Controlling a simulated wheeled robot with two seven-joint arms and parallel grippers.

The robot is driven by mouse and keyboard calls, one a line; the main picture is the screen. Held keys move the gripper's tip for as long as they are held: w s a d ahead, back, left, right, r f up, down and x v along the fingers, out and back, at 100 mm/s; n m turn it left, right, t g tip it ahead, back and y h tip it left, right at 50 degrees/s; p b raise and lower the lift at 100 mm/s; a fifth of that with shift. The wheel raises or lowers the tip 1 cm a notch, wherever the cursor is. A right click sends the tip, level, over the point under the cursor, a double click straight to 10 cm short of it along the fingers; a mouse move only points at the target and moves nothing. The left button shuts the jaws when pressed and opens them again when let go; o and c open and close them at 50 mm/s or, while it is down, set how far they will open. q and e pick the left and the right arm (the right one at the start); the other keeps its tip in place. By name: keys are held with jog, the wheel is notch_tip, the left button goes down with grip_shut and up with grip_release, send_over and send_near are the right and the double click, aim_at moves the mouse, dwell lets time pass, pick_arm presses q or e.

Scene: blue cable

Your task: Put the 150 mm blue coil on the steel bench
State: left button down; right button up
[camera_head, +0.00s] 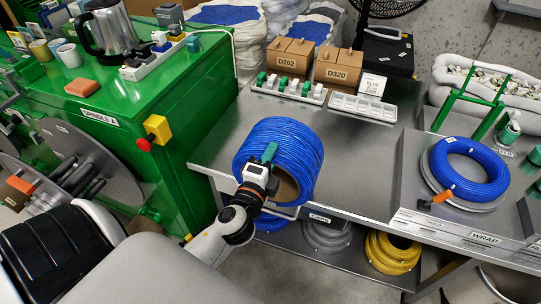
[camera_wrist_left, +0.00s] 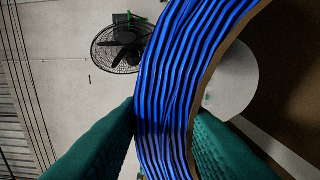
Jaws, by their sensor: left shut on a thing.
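A wide blue coil (camera_head: 290,143) with a brown core is at the front left edge of the steel bench (camera_head: 357,178). My left gripper (camera_head: 268,154) is shut on the coil's near side. The coil is tilted, its open core facing front right; whether it touches the bench is not clear. In the left wrist view the blue coil (camera_wrist_left: 180,70) passes between the green fingers of my left gripper (camera_wrist_left: 166,130). A second, flatter blue coil (camera_head: 440,165) lies on a round plate at the right. My right gripper is not in view.
Bins D302 (camera_head: 288,57) and D320 (camera_head: 338,66), a row of green-topped pieces (camera_head: 290,87) and a white tray (camera_head: 362,106) line the bench's back. A green cabinet (camera_head: 165,100) stands left. Yellow coils (camera_head: 393,250) lie below. Bench space right of the held coil is clear.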

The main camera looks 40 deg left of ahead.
pick_arm(q)
jog(key=c, duration=1.1)
grip_release()
jog(key=shift+o, duration=0.2)
jog(key=shift+r+p, duration=0.25)
jog(key=shift+p, duration=0.1)
jog(key=b+v, duration=0.4)
jog(key=v, duration=0.8)
jog(key=shift+b, duration=0.35)
